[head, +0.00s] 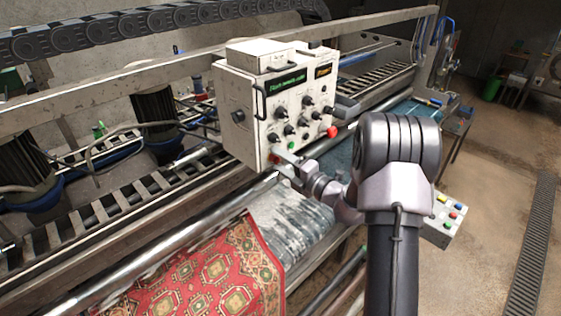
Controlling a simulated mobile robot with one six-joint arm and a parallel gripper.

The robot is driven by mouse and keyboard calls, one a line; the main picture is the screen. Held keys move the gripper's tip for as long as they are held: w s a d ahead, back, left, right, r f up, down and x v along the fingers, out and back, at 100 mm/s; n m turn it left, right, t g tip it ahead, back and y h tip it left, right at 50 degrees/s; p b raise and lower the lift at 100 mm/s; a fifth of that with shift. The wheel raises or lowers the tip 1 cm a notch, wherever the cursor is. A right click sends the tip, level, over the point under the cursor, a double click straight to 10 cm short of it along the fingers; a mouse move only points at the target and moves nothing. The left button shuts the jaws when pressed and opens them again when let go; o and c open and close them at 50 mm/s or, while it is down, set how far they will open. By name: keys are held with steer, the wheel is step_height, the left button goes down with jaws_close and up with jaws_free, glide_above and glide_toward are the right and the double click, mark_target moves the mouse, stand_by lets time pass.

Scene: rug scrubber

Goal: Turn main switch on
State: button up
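A white control box (243,125) stands on the machine, with several black knobs, small displays and a red mushroom button (332,131) on its front panel. A dark round switch (239,116) is on the box's left side; I cannot read any label marking the main switch. A green button (291,146) sits low on the front. My gripper (274,159) is by the lower front edge of the box, below the knobs. Its two fingers look apart, with nothing clearly held. Whether they touch the box cannot be told.
A patterned red rug (205,272) lies on the machine below the box. A smaller button panel (445,220) is at right, partly behind my arm. Open floor (490,215) lies at right.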

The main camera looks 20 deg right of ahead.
steer(key=b+v, duration=0.3)
steer(key=v, duration=1.4)
steer(key=shift+s, duration=0.25)
steer(key=shift+d, duration=0.1)
